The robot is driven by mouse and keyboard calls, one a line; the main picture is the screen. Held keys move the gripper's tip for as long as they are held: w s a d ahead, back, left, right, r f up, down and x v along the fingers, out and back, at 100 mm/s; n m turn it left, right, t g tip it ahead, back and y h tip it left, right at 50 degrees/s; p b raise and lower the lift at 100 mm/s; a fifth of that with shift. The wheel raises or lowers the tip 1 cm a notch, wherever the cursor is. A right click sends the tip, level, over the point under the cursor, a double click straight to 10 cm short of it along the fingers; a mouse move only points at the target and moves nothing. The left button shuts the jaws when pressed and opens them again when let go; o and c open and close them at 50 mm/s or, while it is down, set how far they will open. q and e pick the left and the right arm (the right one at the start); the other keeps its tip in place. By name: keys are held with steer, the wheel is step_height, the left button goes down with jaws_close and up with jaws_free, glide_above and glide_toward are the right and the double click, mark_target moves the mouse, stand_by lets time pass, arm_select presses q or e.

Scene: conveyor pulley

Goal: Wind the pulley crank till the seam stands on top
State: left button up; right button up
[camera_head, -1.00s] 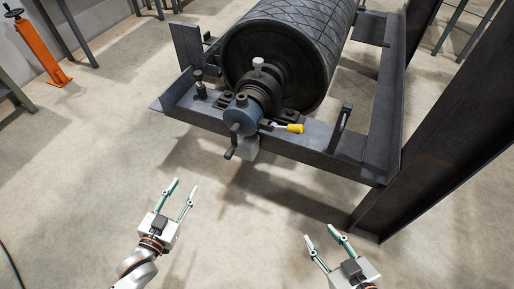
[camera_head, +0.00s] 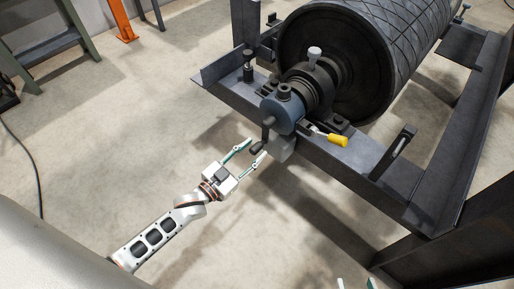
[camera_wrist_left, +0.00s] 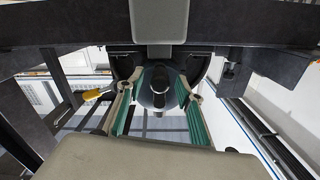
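The dark pulley drum (camera_head: 325,65) with crossed grooves lies in a steel frame. Its seam cannot be made out. A blue-grey hub (camera_head: 283,108) on its near end carries the crank arm (camera_head: 267,131), which hangs down to a black handle (camera_head: 257,148). My left gripper (camera_head: 258,147) is open, with its fingertips on either side of the handle. In the left wrist view the handle (camera_wrist_left: 158,100) shows end-on between the teal finger pads; contact cannot be told. My right gripper (camera_head: 355,284) shows only its two fingertips, spread apart, at the bottom edge.
A yellow-handled lever (camera_head: 338,140) sticks out right of the hub, over the steel frame (camera_head: 345,165). A dark steel beam (camera_head: 450,240) stands at the lower right. Orange post (camera_head: 122,20) and grey-green stand (camera_head: 50,48) are far left.

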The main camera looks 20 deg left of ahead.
arm_select(q)
steer(key=shift+w+d, duration=0.3)
steer(key=shift+w, duration=0.45)
jaws_close()
arm_select(e)
steer(key=shift+w+a+r, duration=0.15)
steer(key=shift+r, duration=0.1)
